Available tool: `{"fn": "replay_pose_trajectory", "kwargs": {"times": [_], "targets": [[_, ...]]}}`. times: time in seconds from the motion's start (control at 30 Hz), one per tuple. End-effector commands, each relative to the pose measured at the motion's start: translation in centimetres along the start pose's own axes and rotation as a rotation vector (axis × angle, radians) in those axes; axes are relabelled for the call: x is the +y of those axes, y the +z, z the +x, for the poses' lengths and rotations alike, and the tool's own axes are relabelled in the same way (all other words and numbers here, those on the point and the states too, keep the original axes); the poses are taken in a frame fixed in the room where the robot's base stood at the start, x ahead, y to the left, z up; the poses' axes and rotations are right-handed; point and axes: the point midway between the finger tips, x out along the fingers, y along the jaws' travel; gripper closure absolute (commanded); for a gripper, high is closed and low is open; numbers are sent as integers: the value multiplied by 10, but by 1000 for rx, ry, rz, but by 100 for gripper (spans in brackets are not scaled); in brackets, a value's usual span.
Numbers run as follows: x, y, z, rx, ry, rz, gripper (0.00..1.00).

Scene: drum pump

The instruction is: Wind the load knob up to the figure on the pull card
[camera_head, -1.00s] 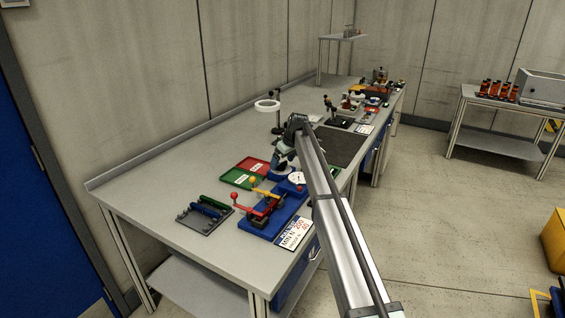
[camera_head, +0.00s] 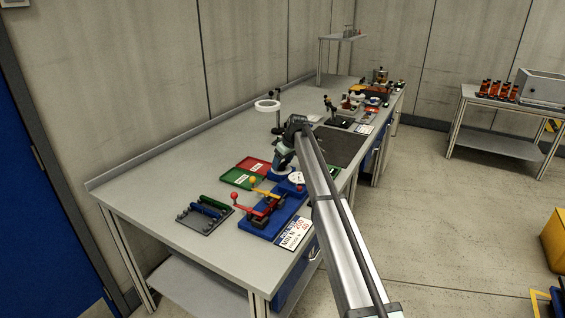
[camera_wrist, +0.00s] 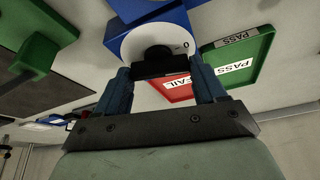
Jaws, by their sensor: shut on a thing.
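The load knob (camera_wrist: 157,55) is black and sits in the middle of a white dial on a blue block (camera_wrist: 150,12) in the wrist view. A 0 mark shows on the dial at the right of the knob. My gripper (camera_wrist: 158,70) has its two blue fingers on either side of the knob and is shut on it. In the head view my gripper is down at the blue fixture, mostly hidden by my wrist. The pull card (camera_head: 292,233) lies at the bench's front edge; its print is small, with what looks like 200 and 40 in red.
The blue fixture (camera_head: 262,222) carries red and yellow levers with ball ends. A green PASS tray (camera_head: 237,179) and a red FAIL tray (camera_head: 253,164) lie behind it. A grey rack (camera_head: 203,217) with dark and green handles is at the left. A ring lamp (camera_head: 267,105) stands further back.

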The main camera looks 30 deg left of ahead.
Motion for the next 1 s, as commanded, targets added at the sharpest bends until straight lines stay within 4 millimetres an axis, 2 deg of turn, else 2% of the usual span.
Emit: {"fn": "replay_pose_trajectory", "kwargs": {"times": [0.57,0.6,0.83,1.0], "targets": [[0,0,0,-1,33,82,60],[0,0,0,-1,33,81,27],[0,0,0,0,33,81,5],[0,0,0,0,33,81,4]]}}
